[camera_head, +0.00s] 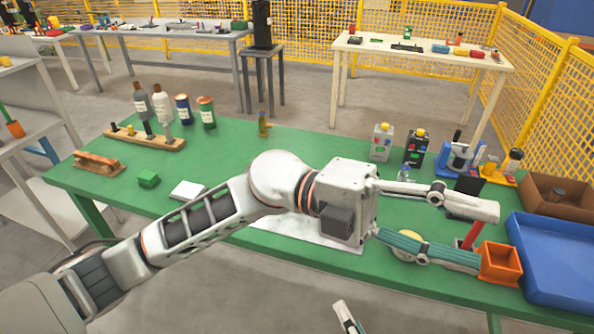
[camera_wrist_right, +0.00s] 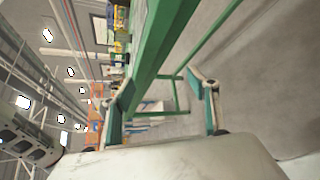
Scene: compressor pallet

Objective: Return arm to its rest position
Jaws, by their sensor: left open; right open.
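My left arm (camera_head: 205,215) reaches across the green table from the left. Its gripper (camera_head: 487,237) is open over the right part of the table, with nothing held that I can see. An orange open box (camera_head: 500,262) lies just beyond or under the lower finger; I cannot tell if they touch. A red handle-like piece (camera_head: 472,236) shows between the fingers. My right gripper (camera_wrist_right: 163,84) is open and empty in the right wrist view, below or beside the green table edge. Only a piece of it shows at the bottom of the head view (camera_head: 346,318).
The green table (camera_head: 230,160) holds bottles (camera_head: 162,104), cans, a wooden rack, a small green block (camera_head: 148,178) and a white pad. A blue tray (camera_head: 562,300) and a brown box (camera_head: 560,196) stand at the right. Floor is free in front of the table.

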